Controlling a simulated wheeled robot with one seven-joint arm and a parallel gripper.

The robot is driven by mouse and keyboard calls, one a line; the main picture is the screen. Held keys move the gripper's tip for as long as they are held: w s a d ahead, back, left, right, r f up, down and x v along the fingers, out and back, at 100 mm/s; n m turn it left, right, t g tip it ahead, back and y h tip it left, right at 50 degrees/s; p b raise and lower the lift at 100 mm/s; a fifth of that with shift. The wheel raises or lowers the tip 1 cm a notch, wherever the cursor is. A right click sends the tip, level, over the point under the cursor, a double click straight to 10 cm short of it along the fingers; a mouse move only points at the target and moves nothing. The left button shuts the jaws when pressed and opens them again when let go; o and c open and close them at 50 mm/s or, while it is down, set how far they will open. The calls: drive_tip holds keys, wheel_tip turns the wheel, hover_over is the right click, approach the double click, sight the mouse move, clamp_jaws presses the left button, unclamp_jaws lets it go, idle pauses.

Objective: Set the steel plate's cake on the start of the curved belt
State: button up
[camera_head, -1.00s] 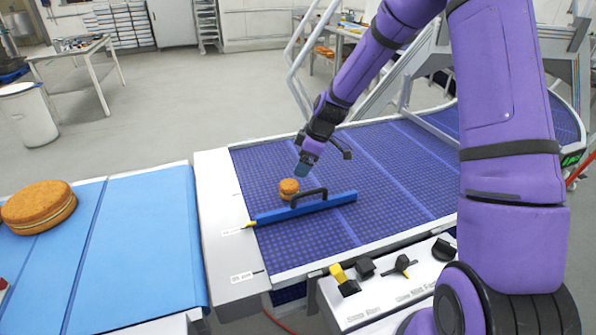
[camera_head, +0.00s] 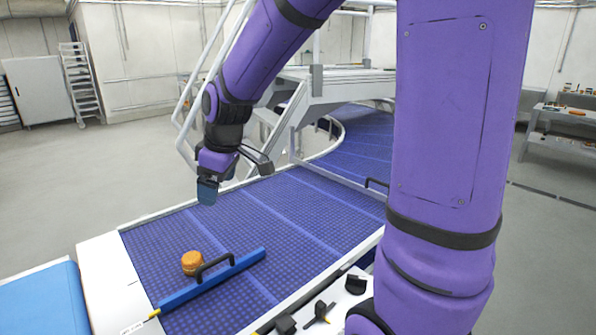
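A small round orange-brown cake (camera_head: 192,263) sits on the start of the dark blue curved belt (camera_head: 290,205), just behind a blue bar with a black handle (camera_head: 215,280). My gripper (camera_head: 207,190) is above the belt, up and slightly right of the cake and clear of it. Its blue fingertips overlap from this side, so whether they are apart cannot be seen; no item shows in them. No steel plate is visible in this view.
A light blue flat belt (camera_head: 45,305) lies at the lower left, beyond a white end strip (camera_head: 108,280). A metal rail frame (camera_head: 300,110) stands over the belt behind my arm. Control knobs (camera_head: 318,314) are at the front edge. A shelf with items (camera_head: 560,125) is far right.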

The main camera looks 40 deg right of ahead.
drive_tip(key=s+d+r+m+t, duration=0.1)
drive_tip(key=s+r+m, duration=0.3)
drive_tip(key=s, duration=0.7)
drive_tip(key=s+d+r+m+t+h, duration=0.1)
drive_tip(key=s+r+m, duration=0.2)
drive_tip(key=s, duration=0.8)
wheel_tip(320, 180, up, 2)
drive_tip(key=shift+s+d+r+m, duration=0.25)
drive_tip(key=shift+s+m, duration=0.05)
drive_tip(key=shift+m, duration=0.1)
